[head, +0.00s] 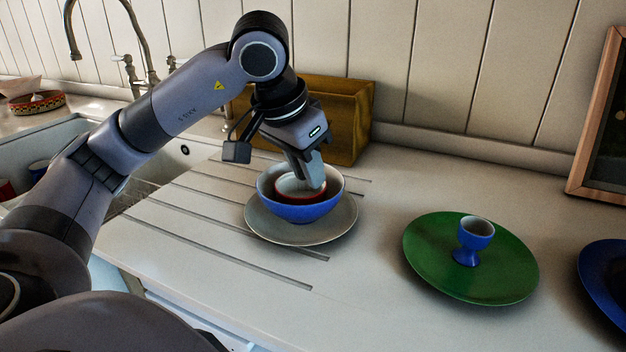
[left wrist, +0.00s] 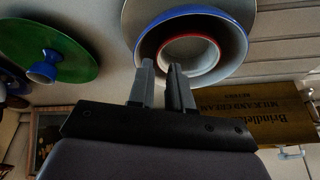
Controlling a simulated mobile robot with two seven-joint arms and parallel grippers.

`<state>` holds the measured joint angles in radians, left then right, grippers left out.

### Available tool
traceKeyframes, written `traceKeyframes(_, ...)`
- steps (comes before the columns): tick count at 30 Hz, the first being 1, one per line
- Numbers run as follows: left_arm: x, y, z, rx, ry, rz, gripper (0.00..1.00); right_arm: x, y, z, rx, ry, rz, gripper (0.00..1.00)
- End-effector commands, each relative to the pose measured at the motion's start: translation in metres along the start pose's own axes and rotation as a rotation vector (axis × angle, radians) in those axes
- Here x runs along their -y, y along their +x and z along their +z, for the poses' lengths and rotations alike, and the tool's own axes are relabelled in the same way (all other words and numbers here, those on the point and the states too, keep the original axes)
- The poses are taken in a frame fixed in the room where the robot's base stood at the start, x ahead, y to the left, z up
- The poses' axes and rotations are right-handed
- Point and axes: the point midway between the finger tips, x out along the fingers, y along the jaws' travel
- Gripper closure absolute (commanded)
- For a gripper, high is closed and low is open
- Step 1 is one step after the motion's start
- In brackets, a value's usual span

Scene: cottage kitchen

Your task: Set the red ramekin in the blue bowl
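The red ramekin (head: 287,187), red-rimmed and pale inside, sits within the blue bowl (head: 298,212). The bowl stands upright on a grey plate (head: 268,230). In the left wrist view the ramekin (left wrist: 191,52) shows as a red ring inside the bowl's larger ring (left wrist: 236,52). My left gripper (head: 313,182) points down at the ramekin's right side, inside the bowl's rim. In the left wrist view its fingers (left wrist: 161,66) stand apart with a gap between them, close to the ramekin's rim. Whether a finger touches the rim is hidden. My right gripper is out of view.
A wooden crate (head: 349,119) stands just behind the bowl. To the right are a green plate (head: 430,262) with a blue egg cup (head: 470,240), and a dark blue plate (head: 603,275). A sink (head: 172,160) lies left. The counter's right front is clear.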

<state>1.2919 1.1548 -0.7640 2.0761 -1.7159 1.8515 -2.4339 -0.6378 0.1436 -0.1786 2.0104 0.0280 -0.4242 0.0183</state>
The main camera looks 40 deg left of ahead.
Motion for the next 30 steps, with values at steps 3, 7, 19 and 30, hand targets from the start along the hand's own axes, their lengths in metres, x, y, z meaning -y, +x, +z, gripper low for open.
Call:
traceKeyframes(3, -0.001, -0.032, -0.002, -0.006, 0.002, 0.002, 0.81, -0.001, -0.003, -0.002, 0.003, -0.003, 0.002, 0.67)
traceKeyframes(7, 0.000, -0.058, -0.001, -0.005, 0.002, 0.000, 0.81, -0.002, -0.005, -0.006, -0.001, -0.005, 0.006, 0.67)
traceKeyframes(19, 0.000, -0.082, 0.000, 0.000, 0.000, 0.000, 0.81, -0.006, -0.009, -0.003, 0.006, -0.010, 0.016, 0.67)
traceKeyframes(30, 0.000, -0.081, 0.000, 0.000, 0.000, 0.000, 0.81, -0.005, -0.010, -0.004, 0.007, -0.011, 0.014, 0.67)
